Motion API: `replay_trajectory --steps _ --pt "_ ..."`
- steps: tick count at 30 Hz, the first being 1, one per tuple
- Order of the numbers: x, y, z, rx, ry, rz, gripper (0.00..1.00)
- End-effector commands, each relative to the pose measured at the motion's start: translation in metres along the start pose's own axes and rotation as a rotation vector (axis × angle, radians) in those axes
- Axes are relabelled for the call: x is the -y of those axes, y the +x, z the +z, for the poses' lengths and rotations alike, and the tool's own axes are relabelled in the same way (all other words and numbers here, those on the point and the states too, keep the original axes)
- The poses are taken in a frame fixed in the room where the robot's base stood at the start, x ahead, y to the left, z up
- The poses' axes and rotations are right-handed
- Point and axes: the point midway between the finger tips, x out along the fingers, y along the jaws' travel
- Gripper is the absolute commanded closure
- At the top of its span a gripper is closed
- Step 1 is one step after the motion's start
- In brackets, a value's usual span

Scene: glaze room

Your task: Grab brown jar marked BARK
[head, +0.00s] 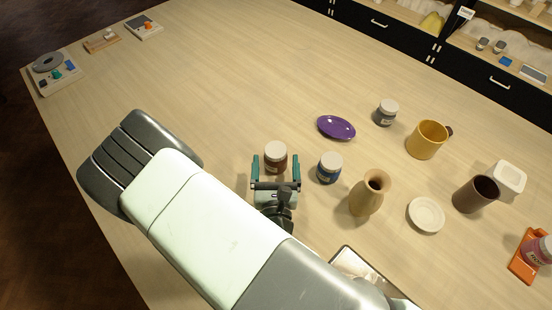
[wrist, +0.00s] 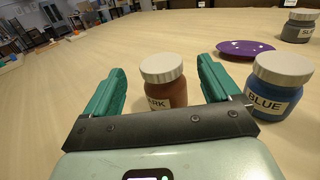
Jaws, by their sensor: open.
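The brown jar (head: 275,160) has a pale lid and stands upright on the table. In the wrist view the brown jar (wrist: 165,88) shows a white label whose visible letters end in "ARK"; the label's left part is hidden. My gripper (head: 275,162) is open, its teal fingers on either side of the jar. In the wrist view my gripper (wrist: 160,85) has the jar between its fingers, with a gap on the left; the right finger is close to the jar. The gripper's crossbar hides the jar's lower part.
A blue jar (wrist: 272,90) labelled BLUE stands just right of my right finger. A purple plate (head: 336,127), a grey jar (head: 386,112), a tan vase (head: 368,192) and a yellow mug (head: 428,139) stand farther right. The table left of and beyond the brown jar is clear.

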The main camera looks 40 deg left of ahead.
Motion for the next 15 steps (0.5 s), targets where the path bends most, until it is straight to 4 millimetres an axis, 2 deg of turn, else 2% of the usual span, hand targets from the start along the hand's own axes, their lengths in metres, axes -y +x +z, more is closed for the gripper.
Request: replay_trajectory --steps 3,8,15 --pt "0.0 0.014 0.0 0.001 0.001 -0.001 0.1" --pt "0.0 0.026 -0.001 0.001 0.0 -0.001 0.1" --pt "0.0 0.061 -0.006 0.002 0.001 -0.002 0.1"
